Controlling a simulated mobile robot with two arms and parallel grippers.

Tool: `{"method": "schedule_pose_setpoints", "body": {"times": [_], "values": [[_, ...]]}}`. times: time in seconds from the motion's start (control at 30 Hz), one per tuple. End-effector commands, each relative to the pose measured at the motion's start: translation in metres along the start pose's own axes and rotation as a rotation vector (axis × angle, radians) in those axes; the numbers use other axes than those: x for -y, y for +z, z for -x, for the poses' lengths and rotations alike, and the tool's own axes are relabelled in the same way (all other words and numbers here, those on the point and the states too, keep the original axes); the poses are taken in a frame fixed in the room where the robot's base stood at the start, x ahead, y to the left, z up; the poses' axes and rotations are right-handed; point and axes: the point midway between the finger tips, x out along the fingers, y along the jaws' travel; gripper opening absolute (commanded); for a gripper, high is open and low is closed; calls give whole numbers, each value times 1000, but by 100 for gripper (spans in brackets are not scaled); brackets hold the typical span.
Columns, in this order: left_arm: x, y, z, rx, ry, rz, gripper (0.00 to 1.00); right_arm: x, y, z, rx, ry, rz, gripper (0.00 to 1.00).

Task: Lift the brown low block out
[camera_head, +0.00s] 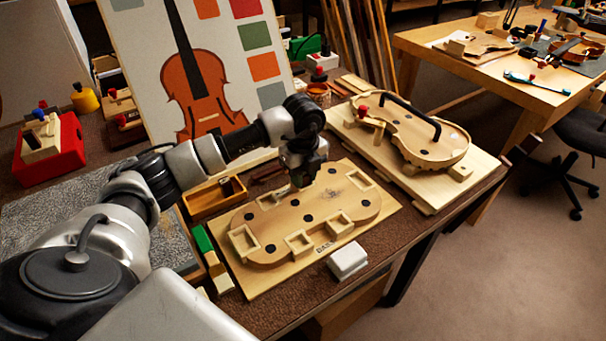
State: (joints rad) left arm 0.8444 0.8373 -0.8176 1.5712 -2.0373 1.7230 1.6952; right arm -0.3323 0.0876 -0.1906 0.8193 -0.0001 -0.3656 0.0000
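A small open wooden tray (205,208) sits left of the violin mould board, and a brown low piece (227,187) shows inside its right part. I cannot tell for sure that this is the brown low block. My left arm reaches in from the left, and my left gripper (302,181) points down over the far part of the violin-shaped mould (283,217), right of the tray and apart from it. Its fingers are dark and small, so their opening is unclear. My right gripper is not in view.
The mould lies on a pale board (248,287) with several square pockets. A white block (348,260) is at the front edge, and green and cream pieces (203,238) lie left. A violin body (425,140) on a second board stands right. A violin picture panel (140,60) rises behind.

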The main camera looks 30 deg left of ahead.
Motion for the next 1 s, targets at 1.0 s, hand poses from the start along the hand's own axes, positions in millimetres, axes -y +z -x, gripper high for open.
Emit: {"method": "schedule_pose_setpoints", "body": {"times": [1.0], "values": [[0, 0, 2, 0, 0, 0, 7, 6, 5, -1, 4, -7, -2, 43]]}}
